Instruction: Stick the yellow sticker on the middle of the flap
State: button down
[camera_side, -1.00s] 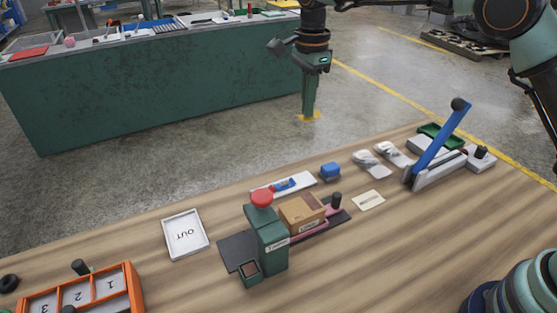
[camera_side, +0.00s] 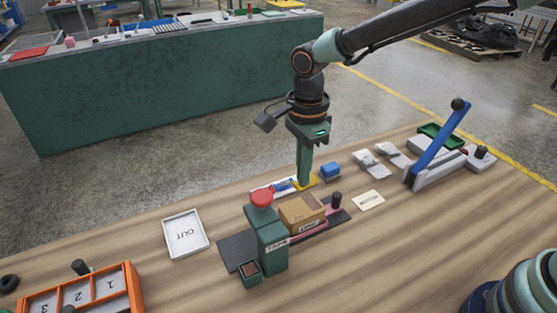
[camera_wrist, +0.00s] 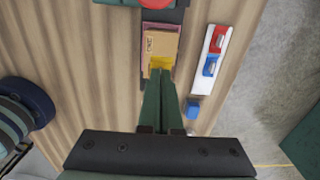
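A yellow sticker (camera_side: 312,181) is at the tips of my gripper (camera_side: 304,180), whose fingers are shut on it. The small cardboard box (camera_side: 298,213) lies just below and in front of it in the side view, beside the green tape press with its red knob (camera_side: 262,197). In the wrist view the sticker (camera_wrist: 160,63) overlaps the near end of the box (camera_wrist: 160,43) and hides part of its top. The gripper is above the box; I cannot tell the exact gap. The flap on the box's top is partly hidden and too small to make out clearly.
A dark post (camera_side: 336,199) stands at the box's right end. A white tray with blue item (camera_side: 262,189) and a blue block (camera_side: 330,170) lie behind. A blue lever (camera_side: 440,142) rises at right. The OUT tray (camera_side: 186,235) is left.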

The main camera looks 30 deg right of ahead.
aim_at(301, 208)
jog(key=shift+f, duration=3.2)
jog(key=shift+f, duration=0.35)
jog(key=c, duration=0.5)
grip_release()
jog(key=shift+c, duration=0.2)
jog(key=shift+r, duration=3.55)
